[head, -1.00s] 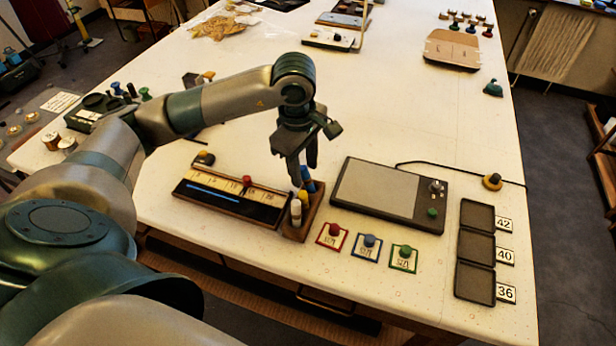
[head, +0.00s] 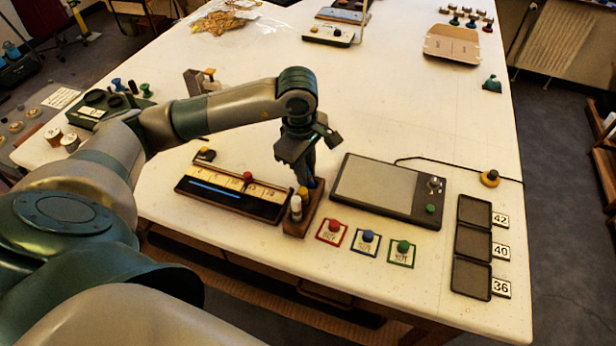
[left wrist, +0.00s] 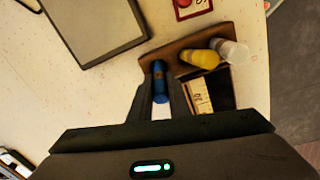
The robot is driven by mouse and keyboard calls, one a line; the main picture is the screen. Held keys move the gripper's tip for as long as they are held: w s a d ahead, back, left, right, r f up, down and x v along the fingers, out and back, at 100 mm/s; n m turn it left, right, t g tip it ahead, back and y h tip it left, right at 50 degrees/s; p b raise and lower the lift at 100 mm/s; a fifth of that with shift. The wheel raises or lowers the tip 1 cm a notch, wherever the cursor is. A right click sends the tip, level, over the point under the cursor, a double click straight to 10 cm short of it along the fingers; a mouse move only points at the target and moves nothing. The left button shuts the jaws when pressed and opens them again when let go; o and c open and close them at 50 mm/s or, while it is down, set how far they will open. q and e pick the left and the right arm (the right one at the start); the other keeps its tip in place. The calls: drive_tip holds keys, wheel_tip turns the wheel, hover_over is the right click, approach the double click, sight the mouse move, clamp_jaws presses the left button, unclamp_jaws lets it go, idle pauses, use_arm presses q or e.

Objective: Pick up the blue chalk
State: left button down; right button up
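The blue chalk (left wrist: 160,82) stands in the wooden chalk holder (head: 293,228), at the end of a row with a yellow chalk (head: 303,192) and a white chalk (head: 296,208). My left gripper (head: 308,178) is down over the blue chalk, pointing downward. In the left wrist view its two fingers (left wrist: 161,88) lie close on both sides of the blue chalk, with no clear gap. In the head view the fingers hide much of the chalk. The yellow chalk (left wrist: 200,59) and white chalk (left wrist: 231,50) stand beside the fingers. My right gripper is not in view.
A dark tray with a ruler strip (head: 232,200) lies just left of the holder. A grey tablet (head: 378,187) lies to its right. Red, blue and green knobbed cards (head: 367,243) lie in front. The table middle beyond is clear.

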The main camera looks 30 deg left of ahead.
sight(310, 176)
use_arm(q)
drive_tip(key=shift+r, duration=0.15)
drive_tip(key=shift+w+r+b, duration=0.1)
drive_tip(key=shift+r+b, duration=0.45)
drive_tip(key=r+b, duration=0.1)
drive_tip(key=d+r, duration=0.1)
drive_tip(key=r, duration=0.1)
drive_tip(key=shift+d+b, duration=0.1)
drive_tip(key=shift+b, duration=0.3)
drive_tip(key=d+r+b, duration=0.3)
drive_tip(key=d+r, duration=0.3)
drive_tip(key=d, duration=0.4)
drive_tip(key=shift+s+d+r, duration=0.25)
drive_tip(key=shift+r, duration=0.05)
drive_tip(key=shift+w+d+r+m+t+y, duration=0.1)
drive_tip(key=shift+d+m+t, duration=0.2)
drive_tip(key=shift+m, duration=2.2)
drive_tip(key=shift+w+d+r+m+t+y, duration=0.15)
drive_tip(key=shift+m+t, duration=0.15)
drive_tip(key=shift+m, duration=2.2)
drive_tip(key=shift+w+d+m+t+y, duration=0.1)
drive_tip(key=shift+d+m+t, duration=0.2)
drive_tip(key=shift+m, duration=2.2)
